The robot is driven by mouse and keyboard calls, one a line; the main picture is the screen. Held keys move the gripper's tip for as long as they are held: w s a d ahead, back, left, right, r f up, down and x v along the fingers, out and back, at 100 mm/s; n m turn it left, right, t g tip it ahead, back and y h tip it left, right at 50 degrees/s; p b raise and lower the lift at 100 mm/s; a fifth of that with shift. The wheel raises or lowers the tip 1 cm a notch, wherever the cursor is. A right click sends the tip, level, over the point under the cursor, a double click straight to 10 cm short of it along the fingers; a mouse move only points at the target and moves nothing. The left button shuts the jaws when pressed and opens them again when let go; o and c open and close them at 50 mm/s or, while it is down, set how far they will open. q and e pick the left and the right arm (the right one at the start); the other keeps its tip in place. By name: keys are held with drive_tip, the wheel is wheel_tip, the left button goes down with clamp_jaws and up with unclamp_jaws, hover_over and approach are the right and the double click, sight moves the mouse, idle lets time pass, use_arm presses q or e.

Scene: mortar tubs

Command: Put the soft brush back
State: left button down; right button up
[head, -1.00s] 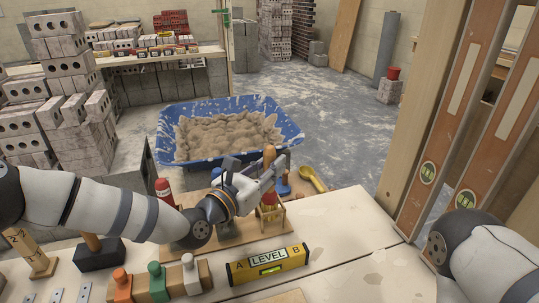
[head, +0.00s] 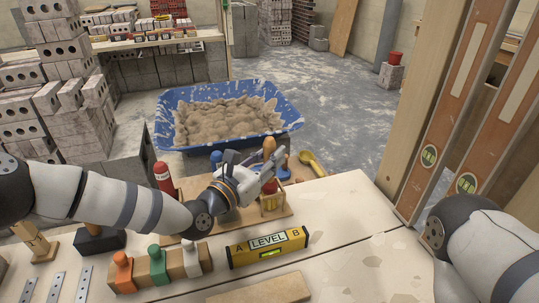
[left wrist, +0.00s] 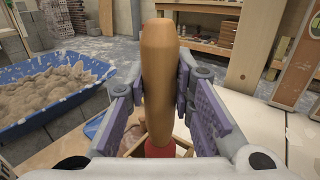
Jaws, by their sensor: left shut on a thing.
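The soft brush has a tan wooden handle (head: 269,147) and a red lower part (head: 269,202). My left gripper (head: 268,180) is shut on the handle, which stands upright between its fingers. The handle also fills the middle of the left wrist view (left wrist: 160,75), with the red part (left wrist: 160,149) below it. The red part is at a small wooden frame holder (head: 284,211) on the board. The bristles are hidden, and I cannot tell if the brush rests on anything. My right gripper is out of view; only its arm shows at the right.
A yellow level (head: 268,248) and a block with coloured-handled tools (head: 160,268) lie in front. A red bottle (head: 164,178) stands left of the gripper; a yellow scoop (head: 312,163) lies to the right. The blue mortar tub (head: 228,115) is behind.

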use_arm(q)
drive_tip(key=shift+f, duration=0.25)
drive_tip(key=c, duration=1.3)
unclamp_jaws()
